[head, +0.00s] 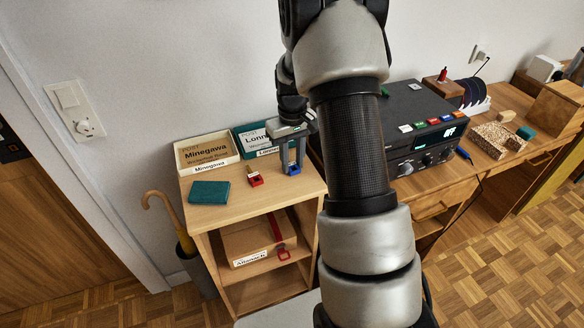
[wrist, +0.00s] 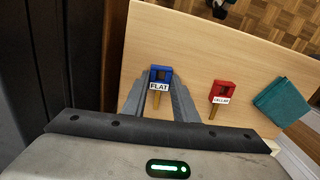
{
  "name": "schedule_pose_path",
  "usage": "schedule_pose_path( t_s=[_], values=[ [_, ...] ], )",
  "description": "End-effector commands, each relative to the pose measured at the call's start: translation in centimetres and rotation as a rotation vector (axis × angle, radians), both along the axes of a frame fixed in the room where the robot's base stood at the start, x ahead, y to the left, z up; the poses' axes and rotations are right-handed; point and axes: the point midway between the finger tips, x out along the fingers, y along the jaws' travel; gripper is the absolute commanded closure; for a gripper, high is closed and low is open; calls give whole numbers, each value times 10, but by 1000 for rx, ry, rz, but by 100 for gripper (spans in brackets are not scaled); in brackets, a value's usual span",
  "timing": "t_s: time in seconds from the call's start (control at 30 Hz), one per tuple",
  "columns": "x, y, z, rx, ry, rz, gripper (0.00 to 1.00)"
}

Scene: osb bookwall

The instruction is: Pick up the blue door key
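The blue door key (wrist: 161,73) has a blue square head, a brass shaft and a white label reading "FLAT". In the head view the blue key (head: 292,169) is on the small wooden cabinet's top (head: 232,202). My gripper (head: 292,167) points down over it, low at the top. In the wrist view my gripper (wrist: 160,84) is open, one finger on each side of the key. I cannot tell whether either finger touches it. A red key (wrist: 222,92) labelled "CELLAR" lies beside it, and also shows in the head view (head: 256,180).
A teal booklet (head: 210,192) lies on the cabinet's left. Two label trays, "Minegawa" (head: 207,153) and "Lonnet" (head: 256,141), stand at the back. A desk with a dark device (head: 425,125) stands to the right.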

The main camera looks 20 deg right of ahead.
Motion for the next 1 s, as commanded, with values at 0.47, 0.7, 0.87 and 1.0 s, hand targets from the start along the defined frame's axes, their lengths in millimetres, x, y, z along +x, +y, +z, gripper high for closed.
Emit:
schedule_pose_path(
  t_s=[0.47, 0.7, 0.87, 1.0],
  values=[
    [1, 0, 29, -1, -5, -1, 95],
    [1, 0, 77, -1, -4, -1, 95],
    [0, 0, 95, 0, -1, 0, 95],
    [0, 0, 100, 0, 0, 0, 95]
  ],
)
